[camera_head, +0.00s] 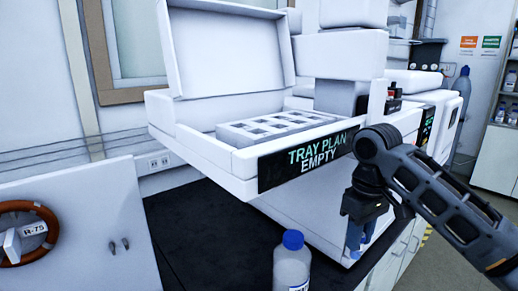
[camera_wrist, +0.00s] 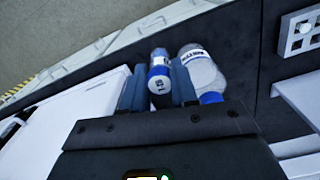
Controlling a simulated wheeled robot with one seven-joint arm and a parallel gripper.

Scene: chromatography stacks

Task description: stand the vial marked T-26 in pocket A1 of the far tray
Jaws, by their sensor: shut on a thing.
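My gripper (camera_wrist: 160,88) is shut on a small vial (camera_wrist: 160,62) with a white upper part and a blue band; its marking is too small to read surely. In the head view my gripper (camera_head: 357,240) hangs at the right, in front of the white machine and apart from the tray; the vial cannot be made out there. A white tray (camera_head: 237,138) with square pockets sits inside the open machine. Its pockets look empty, and I see no pocket names. The panel (camera_head: 305,160) before it reads "TRAY PLAN EMPTY".
A clear bottle with a blue cap (camera_head: 292,240) stands on the black bench (camera_head: 195,225); the bottle (camera_wrist: 203,75) also shows beside my gripper. The machine's raised lid (camera_head: 225,50) stands behind the tray.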

